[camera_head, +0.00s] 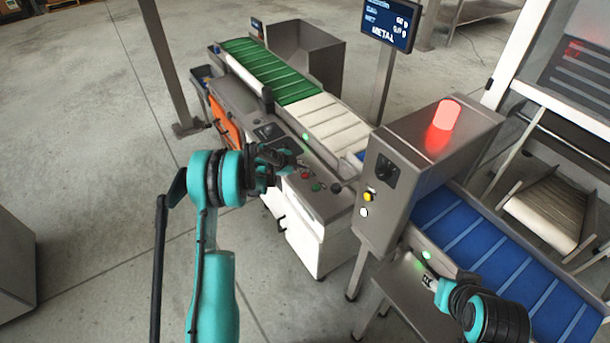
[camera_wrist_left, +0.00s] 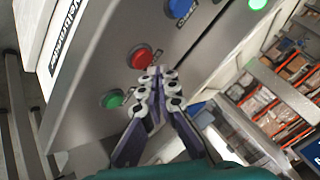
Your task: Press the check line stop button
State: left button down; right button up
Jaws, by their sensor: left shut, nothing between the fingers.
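A red push button (camera_head: 306,175) and a green button (camera_head: 316,187) sit on the sloping grey panel of the conveyor machine. In the left wrist view the red button (camera_wrist_left: 140,57) lies above the green one (camera_wrist_left: 113,98). My left gripper (camera_head: 296,161) is shut and empty over this panel. In the left wrist view its fingertips (camera_wrist_left: 157,73) overlap the lower right edge of the red button; whether they touch it I cannot tell. My right gripper (camera_head: 429,281) is low at the right, beside the blue belt, its jaws too small to judge.
A blue button (camera_wrist_left: 180,8) is farther along the panel. A grey cabinet (camera_head: 400,205) with a lit red beacon (camera_head: 446,114) and a yellow button (camera_head: 368,197) stands to the right. A screen (camera_head: 390,22) stands behind. Open floor (camera_head: 90,150) lies left.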

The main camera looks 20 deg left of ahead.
aim_at(303, 176)
dwell(0.5)
pick_arm(q)
jog(key=shift+f+b, duration=0.45)
jog(key=shift+f+b, duration=0.4)
dwell(0.6)
jog(key=shift+r, duration=0.15)
jog(key=shift+r+p, duration=0.4)
jog(key=shift+r, duration=0.3)
jog(key=shift+r+p, duration=1.25)
jog(key=shift+r, duration=1.25)
